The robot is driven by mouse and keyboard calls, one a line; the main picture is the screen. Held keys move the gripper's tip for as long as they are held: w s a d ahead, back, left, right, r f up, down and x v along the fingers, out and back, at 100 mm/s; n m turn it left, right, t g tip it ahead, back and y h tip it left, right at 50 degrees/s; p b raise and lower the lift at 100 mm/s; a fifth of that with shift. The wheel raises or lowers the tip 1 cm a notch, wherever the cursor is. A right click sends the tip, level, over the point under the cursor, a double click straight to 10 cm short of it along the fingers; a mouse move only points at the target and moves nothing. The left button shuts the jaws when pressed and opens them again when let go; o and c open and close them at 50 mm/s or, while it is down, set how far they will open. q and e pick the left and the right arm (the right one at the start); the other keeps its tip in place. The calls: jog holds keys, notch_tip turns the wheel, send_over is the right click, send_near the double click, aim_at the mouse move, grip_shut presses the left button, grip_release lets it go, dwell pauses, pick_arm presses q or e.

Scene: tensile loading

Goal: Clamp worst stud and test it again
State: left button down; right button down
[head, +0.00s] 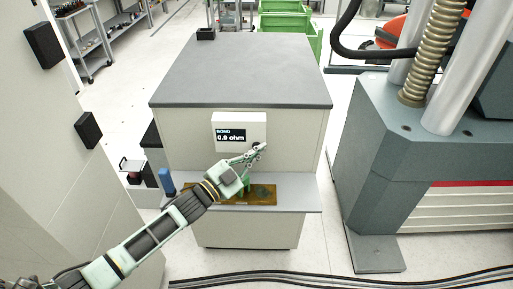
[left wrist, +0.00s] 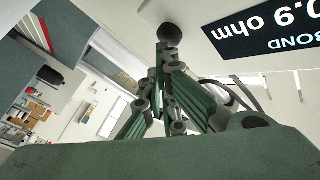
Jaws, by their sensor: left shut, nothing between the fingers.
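A white meter box (head: 238,120) on the front of the grey-topped cabinet has a dark display (head: 230,136) that appears to read "BOND 0.9 ohm"; the display (left wrist: 270,38) shows upside down in the left wrist view. My left gripper (head: 258,149) is shut and empty, its fingertips at the dark round button (left wrist: 170,33) on the box. I cannot tell whether they press it. A brass-coloured plate (head: 262,199) lies on the shelf below, partly hidden by my gripper and arm. No single stud or clamp on it is clear. My right gripper is out of view.
A blue upright object (head: 167,182) stands at the shelf's left end. The shelf (head: 300,196) is bare at right. A large grey machine (head: 385,150) with columns stands to the right. Black cables (head: 340,279) cross the floor in front. Green crates (head: 285,22) are behind.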

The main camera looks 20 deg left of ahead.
pick_arm(q)
jog(key=shift+w+a, duration=0.15)
jog(key=shift+w, duration=0.35)
dwell(0.6)
jog(key=shift+s, duration=0.1)
jog(key=shift+s+d+p, duration=0.3)
jog(key=shift+s, duration=0.5)
jog(key=s+p, duration=0.1)
jog(key=s, duration=0.1)
jog(key=s+d+p, duration=0.1)
jog(key=s, duration=0.2)
jog(key=shift+d, duration=0.2)
jog(key=shift+f, duration=0.1)
dwell(0.7)
